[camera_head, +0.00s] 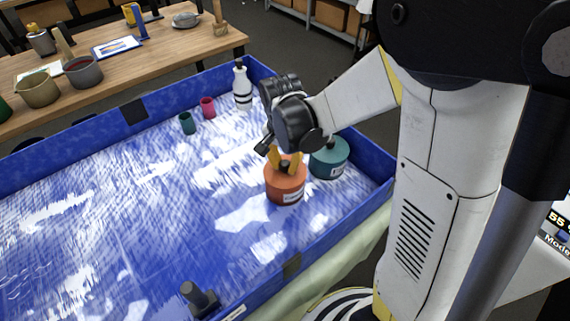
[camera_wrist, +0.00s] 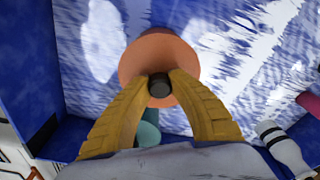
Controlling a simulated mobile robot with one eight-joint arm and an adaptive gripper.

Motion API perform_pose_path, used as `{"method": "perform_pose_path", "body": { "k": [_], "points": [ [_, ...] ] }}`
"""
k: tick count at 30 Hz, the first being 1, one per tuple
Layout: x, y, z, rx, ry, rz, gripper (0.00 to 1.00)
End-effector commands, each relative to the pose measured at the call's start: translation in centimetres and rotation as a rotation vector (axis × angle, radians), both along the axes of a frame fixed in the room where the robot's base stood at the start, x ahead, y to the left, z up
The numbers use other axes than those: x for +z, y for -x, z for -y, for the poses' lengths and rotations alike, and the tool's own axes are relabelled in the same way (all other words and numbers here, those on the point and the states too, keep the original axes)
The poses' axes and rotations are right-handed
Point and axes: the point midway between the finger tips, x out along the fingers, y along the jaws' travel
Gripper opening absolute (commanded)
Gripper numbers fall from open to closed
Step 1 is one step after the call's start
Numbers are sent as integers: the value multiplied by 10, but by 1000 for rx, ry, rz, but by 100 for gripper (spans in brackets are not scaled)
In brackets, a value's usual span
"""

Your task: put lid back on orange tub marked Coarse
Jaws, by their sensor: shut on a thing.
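The orange tub (camera_head: 275,190) stands upright near the right side of the blue-walled tray, with a white label too small to read surely. My gripper (camera_head: 285,162) is above it, pointing down. Its yellow fingers are shut on the dark knob of the orange lid (camera_head: 297,172). In the wrist view, my gripper (camera_wrist: 160,84) pinches the knob (camera_wrist: 160,88) at the near part of the round orange lid (camera_wrist: 160,52). The lid is at the tub's top and hides its opening; I cannot tell whether a small gap is left.
A teal tub (camera_head: 328,160) stands close behind the orange one, near the blue tray wall (camera_head: 365,170). A white bottle (camera_head: 242,88), pink cup (camera_head: 208,107) and teal cup (camera_head: 187,123) stand at the back. A dark object (camera_head: 198,298) is at the front. The tray's left is clear.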

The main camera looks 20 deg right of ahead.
Motion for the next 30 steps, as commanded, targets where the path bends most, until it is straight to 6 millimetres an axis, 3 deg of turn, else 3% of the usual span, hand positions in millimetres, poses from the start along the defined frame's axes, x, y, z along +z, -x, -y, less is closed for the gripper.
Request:
{"method": "perform_pose_path", "body": {
  "k": [11,12,14,20,23,30],
  "points": [
    [0,0,0,0,0,0,0],
    [0,0,0,0,0,0,31],
    [0,0,0,0,0,0,45],
    [0,0,0,0,0,0,45],
    [0,0,0,0,0,0,69],
    [0,0,0,0,0,0,69]
  ]
}}
